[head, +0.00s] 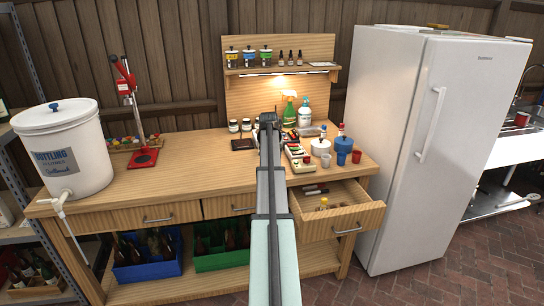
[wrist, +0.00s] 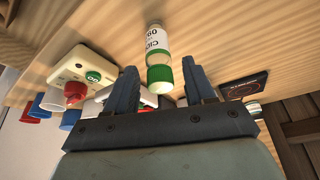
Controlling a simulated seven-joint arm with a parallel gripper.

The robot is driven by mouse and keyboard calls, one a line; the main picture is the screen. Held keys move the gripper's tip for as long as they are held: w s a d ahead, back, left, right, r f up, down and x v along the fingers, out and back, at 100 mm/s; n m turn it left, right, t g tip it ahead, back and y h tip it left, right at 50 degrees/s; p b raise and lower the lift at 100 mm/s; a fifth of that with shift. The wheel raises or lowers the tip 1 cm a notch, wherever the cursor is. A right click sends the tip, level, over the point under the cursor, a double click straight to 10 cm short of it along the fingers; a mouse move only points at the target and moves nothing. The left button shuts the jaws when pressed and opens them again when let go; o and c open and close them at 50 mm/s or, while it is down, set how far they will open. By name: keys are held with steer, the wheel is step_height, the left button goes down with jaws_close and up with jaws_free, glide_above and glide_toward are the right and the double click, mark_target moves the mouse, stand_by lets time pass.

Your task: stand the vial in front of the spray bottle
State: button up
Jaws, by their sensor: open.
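The vial (wrist: 158,57) has a green cap, a white label and a pale body. In the wrist view it shows between and beyond my fingertips, over the wooden bench top; I cannot tell whether it stands or lies. In the head view my arm hides it. My gripper (wrist: 160,82) is open and empty, with a finger on each side of the vial's line. In the head view my gripper (head: 268,120) is over the middle of the bench. The green spray bottle (head: 289,110) stands upright at the back, right of my gripper.
A white-and-blue bottle (head: 304,113) stands beside the spray bottle. A cream meter (wrist: 85,72) is left of the vial in the wrist view, and a dark flat pad (wrist: 244,87) is right. Cups and jars crowd the bench's right. A drawer (head: 340,215) is open; the bench's left-middle is clear.

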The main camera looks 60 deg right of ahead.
steer(key=v, duration=1.2)
steer(key=shift+r, duration=0.15)
steer(key=shift+d, duration=0.1)
